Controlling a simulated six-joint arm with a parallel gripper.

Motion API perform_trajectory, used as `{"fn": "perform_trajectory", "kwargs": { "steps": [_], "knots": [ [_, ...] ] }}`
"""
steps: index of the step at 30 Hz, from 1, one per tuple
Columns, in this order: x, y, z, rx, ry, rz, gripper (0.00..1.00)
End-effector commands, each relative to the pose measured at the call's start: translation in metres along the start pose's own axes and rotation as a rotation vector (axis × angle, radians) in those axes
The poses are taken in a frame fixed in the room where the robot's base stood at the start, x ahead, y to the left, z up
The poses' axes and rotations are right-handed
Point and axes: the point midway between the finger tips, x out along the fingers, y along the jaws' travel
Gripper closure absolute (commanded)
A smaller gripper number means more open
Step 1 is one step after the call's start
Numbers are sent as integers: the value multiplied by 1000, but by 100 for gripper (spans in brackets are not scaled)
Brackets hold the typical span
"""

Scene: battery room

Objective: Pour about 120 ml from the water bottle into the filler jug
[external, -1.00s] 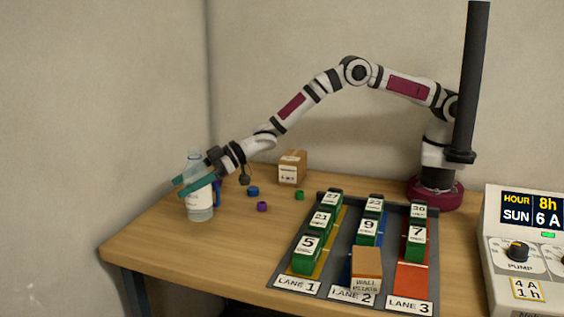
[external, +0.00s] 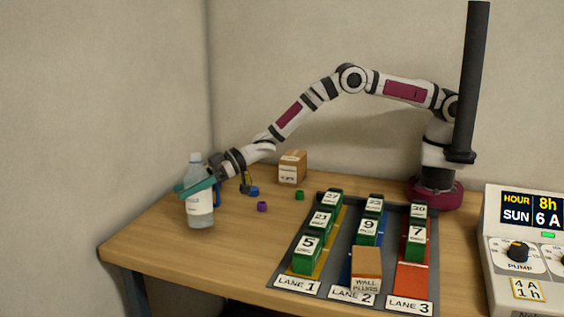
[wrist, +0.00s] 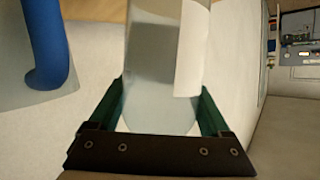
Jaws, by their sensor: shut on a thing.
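The water bottle (external: 200,210) is clear with a white label and a pale top, and stands upright at the left of the desk in the external view. My gripper (external: 194,187) is shut on its middle, with teal fingers on both sides. In the wrist view the bottle (wrist: 152,75) fills the space between my gripper's fingers (wrist: 161,108). A blue handle (wrist: 48,45), probably the filler jug's, is beside the bottle at the upper left. In the external view a bit of blue shows behind the bottle; the jug's body is mostly hidden. I cannot tell whether the bottle's base touches the desk.
Blue (external: 253,191), purple (external: 262,206) and green (external: 299,195) caps lie right of the bottle. A cardboard box (external: 292,167) stands behind them. A lane tray (external: 327,285) with green numbered blocks and a charger (external: 530,250) are further right. The desk's front left is clear.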

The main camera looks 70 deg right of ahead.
Motion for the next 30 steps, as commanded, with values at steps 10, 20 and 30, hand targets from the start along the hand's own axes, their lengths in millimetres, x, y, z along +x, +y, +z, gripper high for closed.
{"fn": "perform_trajectory", "kwargs": {
  "steps": [10,20,30],
  "knots": [
    [-10,2,-23,205,63,-86,96],
    [-13,9,-25,395,115,-164,96],
    [-16,0,-39,591,173,-248,96]
  ]
}}
